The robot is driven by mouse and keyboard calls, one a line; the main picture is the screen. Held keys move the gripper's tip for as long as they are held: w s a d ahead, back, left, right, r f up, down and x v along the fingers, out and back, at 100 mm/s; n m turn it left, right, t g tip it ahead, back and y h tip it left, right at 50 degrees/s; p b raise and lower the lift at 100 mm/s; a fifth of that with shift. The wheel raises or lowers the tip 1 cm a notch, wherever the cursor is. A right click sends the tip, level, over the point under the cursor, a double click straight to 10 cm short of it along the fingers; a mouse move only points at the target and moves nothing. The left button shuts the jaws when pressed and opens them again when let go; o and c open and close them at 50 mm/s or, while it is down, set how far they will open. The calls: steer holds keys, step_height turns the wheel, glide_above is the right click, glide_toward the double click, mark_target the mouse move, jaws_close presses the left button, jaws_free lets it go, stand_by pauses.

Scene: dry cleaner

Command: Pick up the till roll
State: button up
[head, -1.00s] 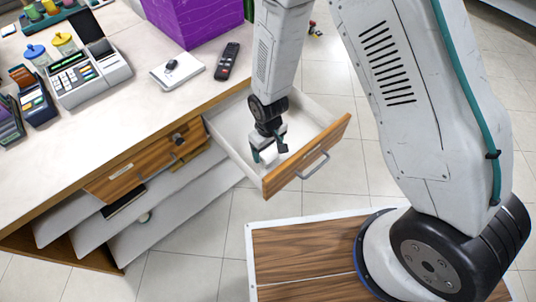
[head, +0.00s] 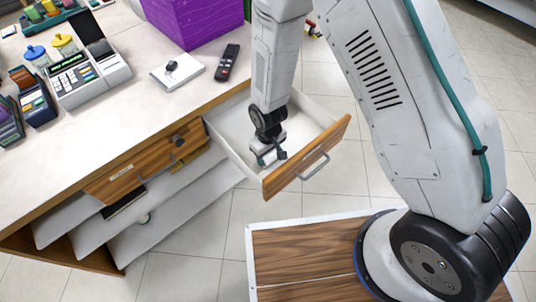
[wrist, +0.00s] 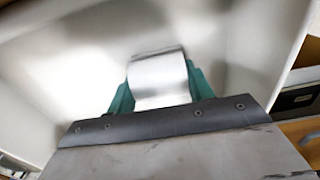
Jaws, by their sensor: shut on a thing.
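The till roll (wrist: 160,78) is a pale, whitish-grey cylinder inside the open drawer (head: 306,164). In the wrist view it sits between the two green fingers of my gripper (wrist: 160,88), which are shut on it. In the head view my gripper (head: 268,154) reaches down into the drawer, close to its floor. The roll is mostly hidden there by the gripper. I cannot tell whether the roll still touches the drawer floor.
The drawer's walls and wooden front surround my gripper. On the counter (head: 110,120) are a cash register (head: 95,78), a dark remote (head: 228,62), a white pad (head: 178,70) and a purple box (head: 196,20). Tiled floor lies to the right.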

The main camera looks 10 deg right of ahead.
step_height(320, 180, up, 10)
stand_by(0.5)
stand_by(0.3)
